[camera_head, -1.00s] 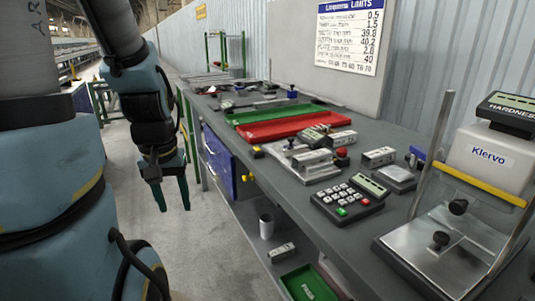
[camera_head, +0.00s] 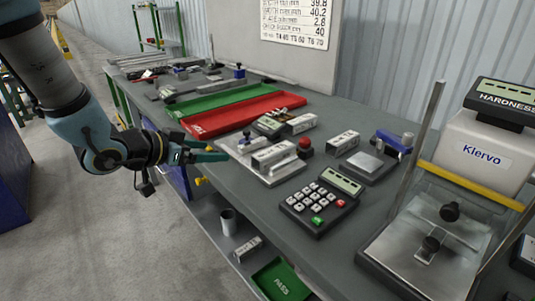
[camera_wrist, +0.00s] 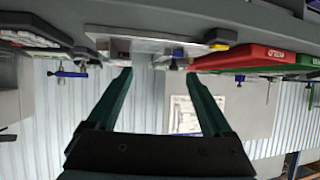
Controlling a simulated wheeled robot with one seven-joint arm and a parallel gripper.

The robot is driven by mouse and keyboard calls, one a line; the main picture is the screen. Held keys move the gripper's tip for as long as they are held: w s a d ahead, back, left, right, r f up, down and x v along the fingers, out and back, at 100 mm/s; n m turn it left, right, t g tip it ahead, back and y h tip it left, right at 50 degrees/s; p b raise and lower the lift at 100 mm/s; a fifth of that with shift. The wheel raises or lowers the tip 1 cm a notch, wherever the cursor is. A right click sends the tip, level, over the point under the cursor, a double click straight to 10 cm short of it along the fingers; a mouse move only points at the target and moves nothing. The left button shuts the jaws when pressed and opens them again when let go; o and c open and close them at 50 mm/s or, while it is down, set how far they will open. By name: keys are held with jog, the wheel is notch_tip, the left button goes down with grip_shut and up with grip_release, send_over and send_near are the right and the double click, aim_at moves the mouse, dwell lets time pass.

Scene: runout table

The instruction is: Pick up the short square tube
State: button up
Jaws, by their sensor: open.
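Several short silver square tubes with printed labels show in the head view; I cannot tell which one the task means. One tube (camera_head: 273,155) sits on a metal fixture plate (camera_head: 284,176). Another tube (camera_head: 301,123) lies behind it, and one more tube (camera_head: 342,144) lies to its right. A further tube (camera_head: 247,249) is on the lower shelf. My gripper (camera_head: 224,151) is open and empty at the table's front edge, left of the fixture and apart from the tubes. In the wrist view my gripper (camera_wrist: 160,74) points toward the fixture's edge, with nothing between its fingers.
A red tray (camera_head: 240,114) and a green tray (camera_head: 205,101) lie behind the fixture. A keypad device (camera_head: 319,203) stands in front, and a hardness tester (camera_head: 450,215) at the right. A red button (camera_head: 305,144) stands beside the fixture. A cup (camera_head: 228,222) and green bin (camera_head: 280,283) are below.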

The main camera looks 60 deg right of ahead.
jog(key=s, duration=0.2)
jog(key=s+d+m+g, duration=0.1)
jog(key=s, duration=0.1)
jog(key=s+d+g, duration=0.1)
jog(key=shift+s+r+m, duration=0.3)
jog(key=shift+s, duration=0.1)
jog(key=p, duration=0.1)
send_near(274, 150)
jog(key=shift+s+d+f+g, duration=0.2)
jog(key=shift+d+f+g, duration=0.1)
jog(key=shift+d+f, duration=0.6)
jog(key=shift+r+p+x, duration=0.15)
jog(key=shift+p+x, duration=0.6)
jog(key=shift+x, duration=0.75)
jog(key=shift+r+p+x, duration=0.2)
jog(key=shift+p+x, duration=0.5)
jog(key=shift+x, duration=0.8)
jog(key=shift+d, duration=0.15)
grip_shut()
